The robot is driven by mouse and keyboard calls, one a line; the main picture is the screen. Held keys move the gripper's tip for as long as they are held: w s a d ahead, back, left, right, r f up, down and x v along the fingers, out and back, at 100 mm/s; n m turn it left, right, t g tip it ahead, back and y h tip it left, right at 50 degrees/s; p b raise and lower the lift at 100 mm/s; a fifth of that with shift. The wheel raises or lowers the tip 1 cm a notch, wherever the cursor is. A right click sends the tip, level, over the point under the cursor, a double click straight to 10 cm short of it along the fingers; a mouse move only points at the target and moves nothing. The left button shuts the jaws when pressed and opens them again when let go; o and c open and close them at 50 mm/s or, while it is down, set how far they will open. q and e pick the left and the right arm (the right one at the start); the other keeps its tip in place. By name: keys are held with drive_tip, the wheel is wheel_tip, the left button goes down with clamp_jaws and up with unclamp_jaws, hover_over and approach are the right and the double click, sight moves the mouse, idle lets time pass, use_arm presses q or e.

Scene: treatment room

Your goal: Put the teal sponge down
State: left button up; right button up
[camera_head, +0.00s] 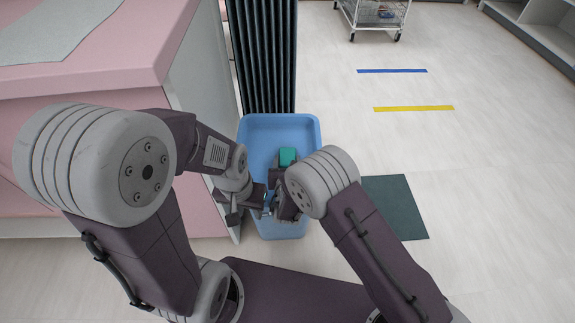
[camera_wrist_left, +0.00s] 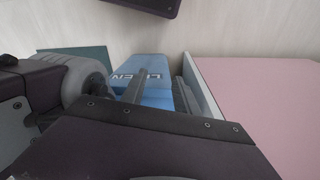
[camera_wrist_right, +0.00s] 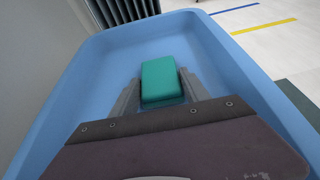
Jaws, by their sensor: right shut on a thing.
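The teal sponge (camera_head: 287,156) is between the fingertips of my right gripper (camera_head: 284,172). In the right wrist view the sponge (camera_wrist_right: 162,82) sits between the two fingers, with the blue bin (camera_wrist_right: 75,82) around and below it. I cannot tell whether the sponge touches the bin's floor. The blue bin also shows in the head view (camera_head: 262,128), partly hidden by my arms. My left gripper (camera_wrist_left: 163,88) is open and empty, beside the bin's near left part. Its fingers are apart, with blue bin surface between them.
A pink-sided counter (camera_head: 120,45) stands close on the left of the bin. A dark pleated curtain (camera_head: 262,55) hangs behind it. A dark green mat (camera_head: 395,205) lies on the floor to the right.

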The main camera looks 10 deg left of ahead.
drive_tip(key=o, duration=1)
drive_tip(key=shift+f, duration=0.1)
drive_tip(key=shift+c, duration=0.2)
drive_tip(key=o, duration=0.4)
drive_tip(key=shift+r, duration=0.35)
drive_tip(key=p+v, duration=0.3)
drive_tip(key=v, duration=0.3)
drive_tip(key=shift+s+r, duration=0.1)
drive_tip(key=shift+s, duration=0.1)
drive_tip(key=shift+s+d+r+p, duration=0.1)
drive_tip(key=shift+s+d+p, duration=0.1)
drive_tip(key=shift+s+p, duration=0.25)
drive_tip(key=shift+s, duration=0.1)
drive_tip(key=shift+d, duration=0.1)
